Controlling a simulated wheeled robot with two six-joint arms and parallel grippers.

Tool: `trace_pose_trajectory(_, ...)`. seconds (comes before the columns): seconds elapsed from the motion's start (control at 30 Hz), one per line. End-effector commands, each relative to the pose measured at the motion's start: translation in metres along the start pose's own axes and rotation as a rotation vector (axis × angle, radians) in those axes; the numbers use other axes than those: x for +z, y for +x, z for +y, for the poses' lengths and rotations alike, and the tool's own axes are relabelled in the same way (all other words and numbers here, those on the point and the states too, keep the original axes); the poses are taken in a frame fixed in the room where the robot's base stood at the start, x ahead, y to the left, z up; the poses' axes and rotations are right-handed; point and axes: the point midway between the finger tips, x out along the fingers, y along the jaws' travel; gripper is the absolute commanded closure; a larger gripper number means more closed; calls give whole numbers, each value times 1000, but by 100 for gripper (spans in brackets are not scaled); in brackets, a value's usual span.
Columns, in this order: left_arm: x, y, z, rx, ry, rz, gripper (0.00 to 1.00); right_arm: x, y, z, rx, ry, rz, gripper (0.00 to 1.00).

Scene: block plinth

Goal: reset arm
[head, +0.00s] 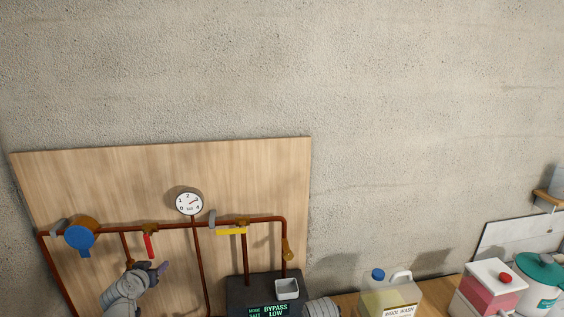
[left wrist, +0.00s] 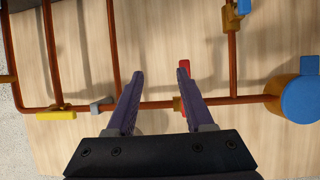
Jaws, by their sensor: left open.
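My left gripper (head: 158,270) is in front of the wooden panel (head: 120,180), low and right of the red lever (head: 149,245). In the left wrist view, its two purple fingers (left wrist: 160,75) stand apart with nothing between them. There the red lever (left wrist: 184,65) shows partly behind the right finger, on the copper pipe; I cannot tell if they touch. My right gripper is not in view; a pale arm part, probably mine, shows at the bottom edge of the head view.
The panel carries a round gauge (head: 189,203), a blue valve (head: 79,238) and a yellow lever (head: 231,231). Below right are a black box with a lit display (head: 268,310), a jug (head: 388,296) and a pink-and-white box (head: 487,290). The wall above is bare.

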Motion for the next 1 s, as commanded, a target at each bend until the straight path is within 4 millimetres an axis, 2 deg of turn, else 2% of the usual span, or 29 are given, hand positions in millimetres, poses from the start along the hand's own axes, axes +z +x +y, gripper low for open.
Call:
trace_pose_trajectory(0.03, 21, 10, 28, 50, 15, -39, 48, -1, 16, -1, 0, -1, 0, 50)
trace_pose_trajectory(0.1, 48, 19, 70, 123, 35, -112, 48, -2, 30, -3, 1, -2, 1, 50)
trace_pose_trajectory(0.23, 107, 25, 148, 247, 86, -277, 48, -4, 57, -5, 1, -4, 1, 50)
trace_pose_trajectory(0.3, 141, 22, 187, 301, 118, -376, 48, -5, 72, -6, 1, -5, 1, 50)
trace_pose_trajectory(0.37, 173, 16, 218, 337, 152, -466, 48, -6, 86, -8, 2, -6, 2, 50)
trace_pose_trajectory(0.4, 195, 11, 237, 356, 176, -528, 48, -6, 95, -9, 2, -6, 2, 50)
trace_pose_trajectory(0.5, 252, -8, 280, 380, 247, -692, 48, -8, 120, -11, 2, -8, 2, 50)
trace_pose_trajectory(0.6, 302, -31, 308, 364, 323, -843, 48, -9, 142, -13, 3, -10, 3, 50)
trace_pose_trajectory(0.7, 340, -54, 325, 320, 393, -962, 48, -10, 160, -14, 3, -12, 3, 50)
trace_pose_trajectory(0.83, 371, -77, 334, 252, 461, -1063, 48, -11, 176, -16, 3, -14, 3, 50)
trace_pose_trajectory(1.0, 386, -93, 337, 194, 503, -1120, 48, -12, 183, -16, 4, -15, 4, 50)
